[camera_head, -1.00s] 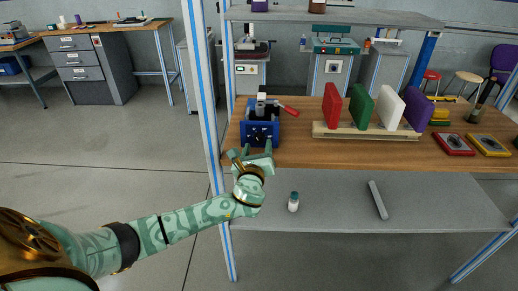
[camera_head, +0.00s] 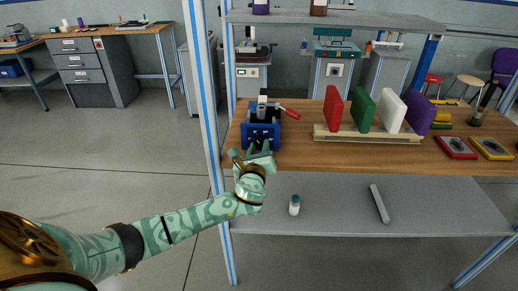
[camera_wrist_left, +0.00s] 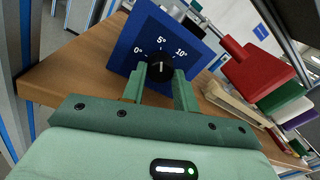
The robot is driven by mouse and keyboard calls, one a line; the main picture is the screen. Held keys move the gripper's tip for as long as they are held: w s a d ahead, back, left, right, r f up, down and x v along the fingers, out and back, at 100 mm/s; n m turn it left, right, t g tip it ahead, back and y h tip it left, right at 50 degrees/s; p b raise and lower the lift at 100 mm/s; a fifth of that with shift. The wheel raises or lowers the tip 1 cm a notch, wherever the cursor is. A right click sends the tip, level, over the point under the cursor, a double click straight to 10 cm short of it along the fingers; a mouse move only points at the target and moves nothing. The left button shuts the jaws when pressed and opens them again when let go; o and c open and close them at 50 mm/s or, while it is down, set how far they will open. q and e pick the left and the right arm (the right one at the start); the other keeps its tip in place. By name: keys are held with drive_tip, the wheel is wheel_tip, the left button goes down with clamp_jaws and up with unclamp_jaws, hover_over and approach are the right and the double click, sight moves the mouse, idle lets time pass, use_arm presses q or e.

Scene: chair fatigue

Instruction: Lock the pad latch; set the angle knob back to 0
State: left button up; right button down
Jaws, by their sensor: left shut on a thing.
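The blue box (camera_head: 262,133) stands at the left end of the wooden bench. The black angle knob (camera_wrist_left: 160,70) is on its front face, under a scale marked 0°, 5° and 10°. The knob's white mark points up, near 5°. My left gripper (camera_head: 262,150) is at the box front. In the left wrist view its green fingers (camera_wrist_left: 161,86) are shut on the knob, one on each side.
Right of the box, a wooden rack (camera_head: 365,138) holds upright red, green, white and purple pads. Red and yellow trays (camera_head: 456,147) lie further right. A blue-striped post (camera_head: 207,110) stands left of the box. A small bottle (camera_head: 294,205) and a grey bar are on the lower shelf.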

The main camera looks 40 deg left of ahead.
use_arm(q)
drive_tip(key=n, duration=0.2)
drive_tip(key=n+b, duration=0.2)
drive_tip(key=n, duration=0.1)
drive_tip(key=shift+f+n, duration=0.25)
drive_tip(key=shift+n, duration=0.05)
drive_tip(key=n+b, duration=0.2)
drive_tip(key=n, duration=0.2)
drive_tip(key=shift+y, duration=0.4)
drive_tip(key=shift+r+n+b, duration=0.15)
drive_tip(key=shift+n+b, duration=0.2)
drive_tip(key=shift+n, duration=0.85)
use_arm(e)
drive_tip(key=shift+g, duration=0.3)
drive_tip(key=shift+s+f, duration=0.25)
drive_tip(key=shift+f, duration=0.5)
drive_tip(key=shift+s+f, duration=0.3)
drive_tip(key=shift+f, duration=0.45)
drive_tip(key=shift+s+f, duration=0.25)
drive_tip(key=shift+f, duration=0.5)
use_arm(q)
drive_tip(key=o, duration=1)
drive_tip(key=shift+c, duration=0.2)
